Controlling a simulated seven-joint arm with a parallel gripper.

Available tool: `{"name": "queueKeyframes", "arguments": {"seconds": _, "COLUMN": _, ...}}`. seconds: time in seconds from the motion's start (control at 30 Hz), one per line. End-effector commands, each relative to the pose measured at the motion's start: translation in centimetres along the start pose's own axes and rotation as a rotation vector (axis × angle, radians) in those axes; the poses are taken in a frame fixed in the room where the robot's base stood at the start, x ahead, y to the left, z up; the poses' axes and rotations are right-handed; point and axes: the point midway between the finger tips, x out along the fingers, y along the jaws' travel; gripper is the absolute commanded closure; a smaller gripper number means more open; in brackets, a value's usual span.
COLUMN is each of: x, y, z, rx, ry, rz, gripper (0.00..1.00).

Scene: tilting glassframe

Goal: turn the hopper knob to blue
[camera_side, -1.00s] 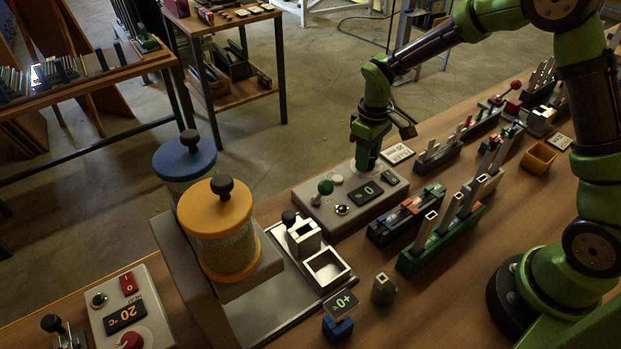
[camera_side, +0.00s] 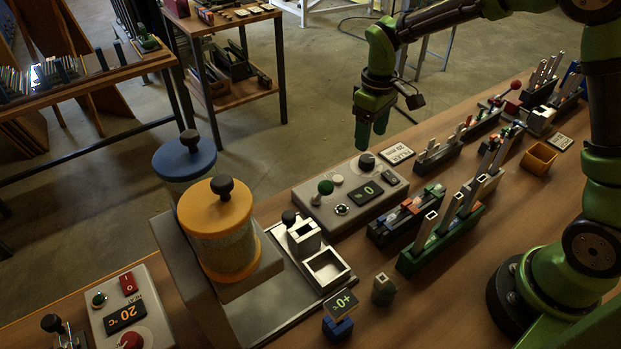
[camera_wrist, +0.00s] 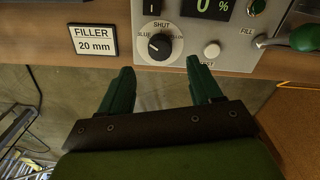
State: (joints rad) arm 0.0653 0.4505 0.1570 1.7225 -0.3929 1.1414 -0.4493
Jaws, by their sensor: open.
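The black hopper knob (camera_side: 367,161) sits on the grey filler panel (camera_side: 331,216). The blue-lidded hopper (camera_side: 184,160) stands behind the orange-lidded hopper (camera_side: 219,208).
The panel also carries a green-knobbed lever (camera_side: 325,187), a white button (camera_side: 337,180) and a display (camera_side: 367,191) reading 0. A FILLER 20 mm sign (camera_side: 398,154) lies beside it. Racks (camera_side: 440,236) stand in front. An open metal box (camera_side: 326,268) is below the hoppers.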

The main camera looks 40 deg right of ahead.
Motion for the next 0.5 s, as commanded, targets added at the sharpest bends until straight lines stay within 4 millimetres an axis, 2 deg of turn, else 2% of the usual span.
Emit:
{"name": "queueKeyframes", "arguments": {"seconds": 0.1, "x": -3.2, "y": 0.0, "z": -0.1, "rx": -0.001, "ry": 0.005, "rz": 0.003, "gripper": 0.36}}
{"name": "queueKeyframes", "arguments": {"seconds": 0.3, "x": -7.4, "y": 0.0, "z": -0.1, "rx": 0.0, "ry": 0.004, "rz": 0.002, "gripper": 0.36}}
{"name": "queueKeyframes", "arguments": {"seconds": 0.5, "x": -9.7, "y": 0.0, "z": 0.0, "rx": 0.0, "ry": 0.001, "rz": 0.001, "gripper": 0.36}}
